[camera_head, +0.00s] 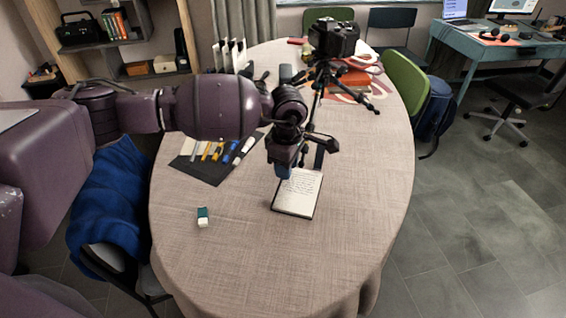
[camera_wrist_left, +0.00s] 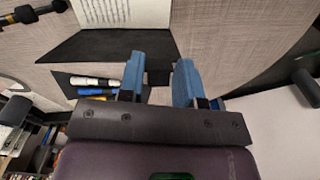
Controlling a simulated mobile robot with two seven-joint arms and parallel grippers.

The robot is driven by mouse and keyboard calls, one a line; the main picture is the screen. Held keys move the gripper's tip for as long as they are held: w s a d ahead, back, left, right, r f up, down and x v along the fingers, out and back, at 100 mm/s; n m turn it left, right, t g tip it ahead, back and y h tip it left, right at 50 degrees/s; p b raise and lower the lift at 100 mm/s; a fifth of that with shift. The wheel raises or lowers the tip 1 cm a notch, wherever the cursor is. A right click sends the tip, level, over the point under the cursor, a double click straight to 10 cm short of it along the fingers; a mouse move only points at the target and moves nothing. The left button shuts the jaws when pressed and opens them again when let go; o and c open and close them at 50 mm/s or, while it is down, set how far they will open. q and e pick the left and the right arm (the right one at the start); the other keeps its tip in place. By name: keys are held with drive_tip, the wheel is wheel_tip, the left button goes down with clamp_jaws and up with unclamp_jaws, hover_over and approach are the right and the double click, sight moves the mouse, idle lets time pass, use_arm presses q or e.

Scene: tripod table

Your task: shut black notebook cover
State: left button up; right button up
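The notebook lies open on the table, its written page (camera_head: 298,192) facing up in the head view. The page also shows at the top edge of the left wrist view (camera_wrist_left: 122,12). A black panel, apparently the notebook cover (camera_wrist_left: 95,46), adjoins the page there; in the head view my gripper and arm largely hide that side. My left gripper (camera_head: 284,172) is over the page's far-left edge. Its two blue fingers (camera_wrist_left: 160,62) are apart with nothing between them; contact with the cover cannot be told. My right gripper is in neither view.
A black mat (camera_head: 198,171) with several pens lies left of the notebook. A tripod with a camera (camera_head: 333,40) stands behind it. A green-and-white eraser (camera_head: 203,217) lies at front left. The tablecloth (camera_head: 270,265) in front is clear.

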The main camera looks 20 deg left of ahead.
use_arm(q)
drive_tip(key=shift+d+f, duration=0.1)
drive_tip(key=shift+f, duration=0.05)
drive_tip(key=shift+s+d+f, duration=0.1)
drive_tip(key=shift+d+f, duration=0.15)
drive_tip(key=shift+d, duration=0.25)
drive_tip(key=shift+s+d+f, duration=0.1)
drive_tip(key=shift+d+f, duration=0.1)
drive_tip(key=shift+d, duration=0.25)
drive_tip(key=shift+d+f+b, duration=0.45)
drive_tip(key=shift+d+f, duration=0.1)
drive_tip(key=shift+d, duration=0.35)
drive_tip(key=o, duration=0.6)
drive_tip(key=shift+r, duration=0.1)
